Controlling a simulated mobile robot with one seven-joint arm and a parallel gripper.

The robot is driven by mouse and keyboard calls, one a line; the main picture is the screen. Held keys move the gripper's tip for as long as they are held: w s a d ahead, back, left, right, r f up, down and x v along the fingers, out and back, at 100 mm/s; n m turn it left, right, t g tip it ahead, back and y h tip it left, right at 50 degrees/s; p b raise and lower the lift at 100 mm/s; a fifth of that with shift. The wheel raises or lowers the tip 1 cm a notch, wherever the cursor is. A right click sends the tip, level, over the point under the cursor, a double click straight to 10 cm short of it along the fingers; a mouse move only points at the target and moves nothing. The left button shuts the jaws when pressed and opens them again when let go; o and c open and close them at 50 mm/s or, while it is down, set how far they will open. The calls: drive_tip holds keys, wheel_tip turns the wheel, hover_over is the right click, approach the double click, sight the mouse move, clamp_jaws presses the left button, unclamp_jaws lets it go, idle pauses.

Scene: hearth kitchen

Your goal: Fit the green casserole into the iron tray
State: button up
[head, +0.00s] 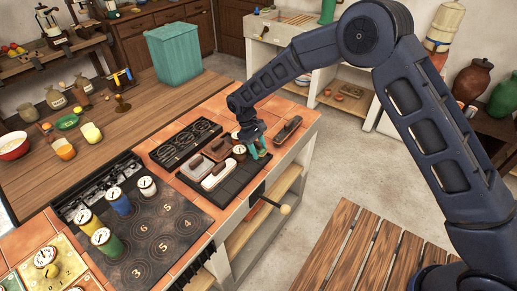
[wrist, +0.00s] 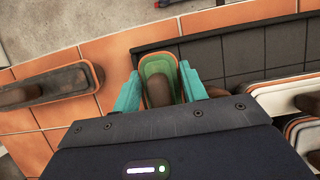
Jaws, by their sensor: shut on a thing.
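In the head view my gripper (head: 259,150) is low over the right end of the iron tray (head: 237,187); the casserole is mostly hidden there by the fingers. The dark, tiled iron tray shows in the wrist view (wrist: 265,48), to the right of the casserole.
A white-rimmed dish (head: 217,176) and brown-topped dishes sit at the tray's left side. A long brown-topped dish (head: 287,129) lies on the orange tiles to the right. A dark rack with rings (head: 185,143) stands behind left. A numbered board (head: 150,235) holds several coloured cylinders.

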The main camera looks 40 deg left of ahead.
drive_tip(key=o, duration=1.1)
drive_tip(key=v, duration=1.2)
drive_tip(key=shift+r, duration=0.1)
